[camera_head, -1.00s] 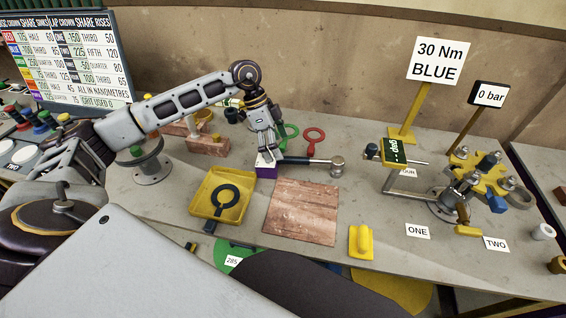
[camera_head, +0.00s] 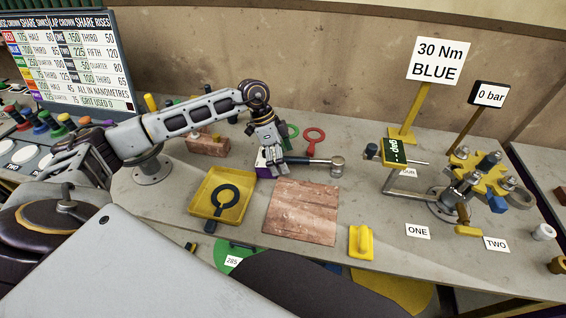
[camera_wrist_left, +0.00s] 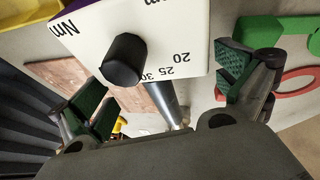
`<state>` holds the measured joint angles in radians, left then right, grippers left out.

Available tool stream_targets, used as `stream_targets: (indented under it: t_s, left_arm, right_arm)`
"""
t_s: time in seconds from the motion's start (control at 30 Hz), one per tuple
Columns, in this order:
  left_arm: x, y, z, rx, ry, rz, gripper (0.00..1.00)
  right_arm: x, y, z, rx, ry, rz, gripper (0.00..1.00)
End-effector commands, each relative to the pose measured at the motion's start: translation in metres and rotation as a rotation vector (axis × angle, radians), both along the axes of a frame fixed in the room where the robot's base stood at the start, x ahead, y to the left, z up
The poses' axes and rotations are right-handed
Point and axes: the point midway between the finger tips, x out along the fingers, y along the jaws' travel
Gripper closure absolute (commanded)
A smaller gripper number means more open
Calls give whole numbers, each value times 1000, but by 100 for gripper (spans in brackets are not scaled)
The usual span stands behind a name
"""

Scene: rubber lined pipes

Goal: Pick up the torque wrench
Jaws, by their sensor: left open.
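The torque wrench (camera_head: 318,161) lies on the bench, with a dark handle and a round silver head at its right end. Its left end is hidden behind my gripper and by a purple-sided box with a white top (camera_head: 262,162). My left gripper (camera_head: 276,170) is low over the wrench's left part, beside the box. In the left wrist view the open fingers (camera_wrist_left: 165,95) stand apart, with the grey shaft of the wrench (camera_wrist_left: 166,102) between them. The white top (camera_wrist_left: 185,35) there carries a black knob and a scale marked Nm. I cannot tell whether the fingers touch anything.
A yellow tray (camera_head: 208,215) with a dark ring is left of a wooden board (camera_head: 285,228). Green and red rings (camera_head: 314,136) lie behind the wrench. A yellow valve fixture (camera_head: 475,165) stands at the right.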

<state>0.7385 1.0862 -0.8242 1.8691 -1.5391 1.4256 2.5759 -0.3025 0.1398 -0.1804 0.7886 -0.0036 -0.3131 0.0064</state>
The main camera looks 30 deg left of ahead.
Motion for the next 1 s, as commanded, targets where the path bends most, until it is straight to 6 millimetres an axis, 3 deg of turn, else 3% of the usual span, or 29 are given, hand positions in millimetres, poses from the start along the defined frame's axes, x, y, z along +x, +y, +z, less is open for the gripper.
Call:
stream_targets:
  t_s: [0.27, 0.67, 1.0]
  left_arm:
    - [0, 0, 0, 0, 0, 0, 1]
    - [0, 0, 0, 0, 0, 0, 53]
    - [0, 0, 3, -1, -2, 0, 53]
  right_arm:
    - [0, 0, 0, 0, 0, 0, 60]
    - [0, -1, 0, -1, -1, 1, 60]
    - [0, 0, 0, -1, -1, 1, 60]
